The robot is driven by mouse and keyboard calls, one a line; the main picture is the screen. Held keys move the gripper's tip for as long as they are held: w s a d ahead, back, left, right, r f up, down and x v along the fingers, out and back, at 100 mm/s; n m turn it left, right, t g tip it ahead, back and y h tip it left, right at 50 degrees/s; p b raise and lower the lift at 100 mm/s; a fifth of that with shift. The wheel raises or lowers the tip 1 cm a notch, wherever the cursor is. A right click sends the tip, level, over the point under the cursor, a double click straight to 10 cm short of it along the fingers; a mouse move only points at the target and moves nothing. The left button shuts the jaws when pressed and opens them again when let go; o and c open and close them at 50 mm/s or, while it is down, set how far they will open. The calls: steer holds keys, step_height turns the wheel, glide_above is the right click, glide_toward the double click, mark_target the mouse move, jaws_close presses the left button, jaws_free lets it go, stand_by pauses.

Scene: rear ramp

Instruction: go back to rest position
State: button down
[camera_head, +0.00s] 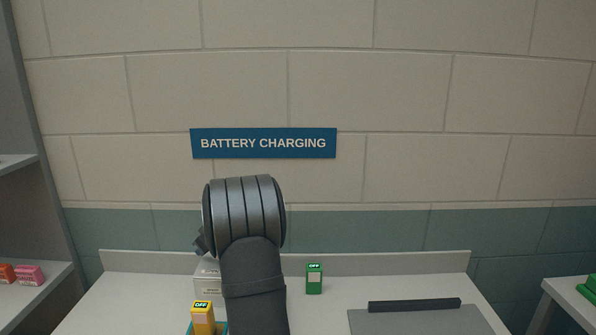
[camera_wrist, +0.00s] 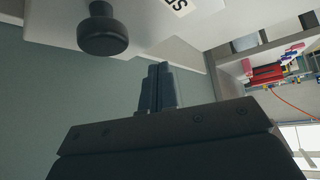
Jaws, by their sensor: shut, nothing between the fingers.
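My gripper (camera_wrist: 158,88) shows in the wrist view with its two dark fingers together and nothing between them. No object is in my grasp.
On the white bench (camera_head: 130,300) are a yellow OFF block (camera_head: 203,318), a green OFF block (camera_head: 314,279), a pale box (camera_head: 207,280) partly behind my arm, and a grey panel (camera_head: 415,322) with a dark bar (camera_head: 414,305). A dark round knob (camera_wrist: 102,32) is close to my fingers.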

steer(key=w+a, duration=0.2)
steer(key=a, duration=0.6)
steer(key=s+d+r+m, duration=0.2)
steer(key=d+r, duration=0.1)
steer(key=r, duration=0.2)
steer(key=s+d+r+m+g+h, duration=0.1)
steer(key=s+d+r+m, duration=0.1)
steer(key=r, duration=0.3)
steer(key=shift+s+d+r+m, duration=0.25)
steer(key=shift+s+d+m, duration=0.05)
steer(key=shift+d+m, duration=0.45)
